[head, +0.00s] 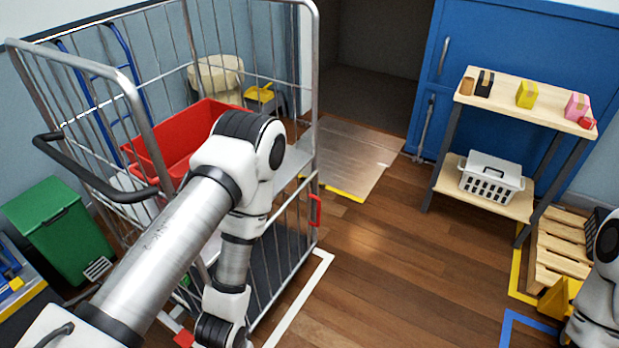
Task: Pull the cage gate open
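The grey wire cage (312,100) stands at the left. Barred panels rise at its back and left side. The lower barred panel on its near right side, which looks like the gate (291,235), appears closed against the frame. A red handle or latch (315,210) sits at that panel's right end. My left arm crosses in front of the cage and hides much of its near side. Its wrist reaches the bottom edge, and the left gripper's fingers are out of frame. Part of my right arm shows at the right edge; its gripper is not in view.
A red crate (185,135) sits inside the cage, and a black bar handle (85,172) juts from its left. A green bin (62,230) is at the left. A wooden shelf (530,98) and a pallet (560,245) stand at the right. The middle floor (400,265) is clear.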

